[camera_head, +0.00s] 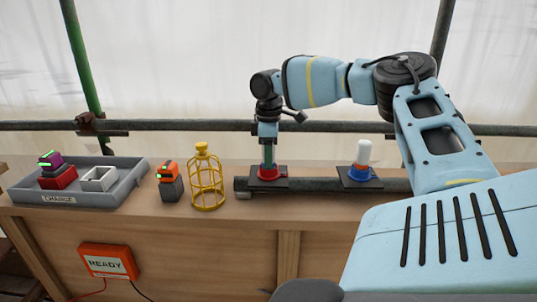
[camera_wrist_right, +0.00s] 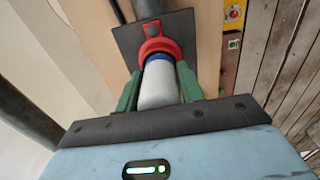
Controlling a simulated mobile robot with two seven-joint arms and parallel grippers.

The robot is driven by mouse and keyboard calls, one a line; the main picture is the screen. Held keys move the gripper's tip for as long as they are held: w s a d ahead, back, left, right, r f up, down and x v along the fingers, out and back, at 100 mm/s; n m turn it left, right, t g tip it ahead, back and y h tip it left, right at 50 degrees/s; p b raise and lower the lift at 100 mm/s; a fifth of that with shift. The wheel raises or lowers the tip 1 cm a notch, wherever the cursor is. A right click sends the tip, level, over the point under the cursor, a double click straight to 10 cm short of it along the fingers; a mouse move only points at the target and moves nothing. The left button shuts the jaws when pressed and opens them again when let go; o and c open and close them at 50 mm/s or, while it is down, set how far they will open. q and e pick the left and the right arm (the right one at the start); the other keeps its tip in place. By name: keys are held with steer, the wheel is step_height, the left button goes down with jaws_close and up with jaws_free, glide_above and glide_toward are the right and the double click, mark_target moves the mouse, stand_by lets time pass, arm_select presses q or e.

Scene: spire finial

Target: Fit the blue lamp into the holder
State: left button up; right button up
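The lamp is a white cylinder (camera_wrist_right: 158,88) with a blue band. In the right wrist view it sits between the green fingers of my right gripper (camera_wrist_right: 159,75), which look closed against its sides. Its blue end meets the red ring of the holder (camera_wrist_right: 160,45), with no clear gap; how deep it sits cannot be told. In the head view my right gripper (camera_head: 268,150) points down over this red holder (camera_head: 268,173) on its dark plate, and hides the lamp. My left gripper is not in view.
A yellow cage (camera_head: 205,182) and an orange-and-grey block (camera_head: 169,184) stand to the left. A grey tray (camera_head: 108,197) holds blocks. A dark pipe (camera_head: 325,184) runs along the bench.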

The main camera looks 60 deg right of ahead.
steer(key=o, duration=0.3)
steer(key=shift+r, duration=0.1)
step_height(320, 180, up, 10)
steer(key=shift+r+p, duration=0.25)
steer(key=shift+p, duration=0.15)
steer(key=shift+r, duration=0.8)
